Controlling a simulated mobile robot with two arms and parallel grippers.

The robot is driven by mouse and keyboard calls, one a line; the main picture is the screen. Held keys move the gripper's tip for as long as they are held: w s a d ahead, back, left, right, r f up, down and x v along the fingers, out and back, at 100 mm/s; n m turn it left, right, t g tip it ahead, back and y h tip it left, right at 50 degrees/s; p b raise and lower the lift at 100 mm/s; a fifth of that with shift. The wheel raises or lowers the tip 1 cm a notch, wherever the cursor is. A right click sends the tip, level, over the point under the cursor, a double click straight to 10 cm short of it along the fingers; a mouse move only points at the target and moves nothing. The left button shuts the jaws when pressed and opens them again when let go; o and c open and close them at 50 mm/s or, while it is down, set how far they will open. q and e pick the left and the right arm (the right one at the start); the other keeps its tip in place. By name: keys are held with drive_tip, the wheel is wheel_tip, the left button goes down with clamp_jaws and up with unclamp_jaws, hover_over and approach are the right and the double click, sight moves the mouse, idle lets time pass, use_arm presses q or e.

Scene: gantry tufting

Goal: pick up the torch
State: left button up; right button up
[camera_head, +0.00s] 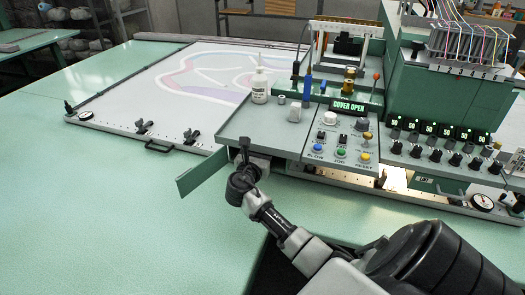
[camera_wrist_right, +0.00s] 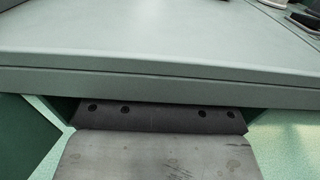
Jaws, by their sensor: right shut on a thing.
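I cannot make out a torch in either view. My right gripper (camera_head: 247,160) is at the front left edge of the grey console (camera_head: 237,127), beside an open green flap (camera_head: 202,172). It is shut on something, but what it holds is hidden. In the right wrist view, a grey metal plate with a dark bolted strip (camera_wrist_right: 160,117) reaches under the console's front edge (camera_wrist_right: 160,88). The fingertips are hidden there. The flap stands at the left of that view (camera_wrist_right: 25,140). My left gripper is not in view.
The console carries a white bottle (camera_head: 259,87), a blue upright tool (camera_head: 307,86), knobs and coloured buttons. A tufting frame (camera_head: 125,92) lies behind left. The green table (camera_head: 90,210) is clear at front left.

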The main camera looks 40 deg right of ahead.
drive_tip(key=b+v, duration=0.1)
drive_tip(key=v, duration=1.7)
drive_tip(key=shift+s+r+t, duration=0.1)
drive_tip(key=shift+t, duration=0.2)
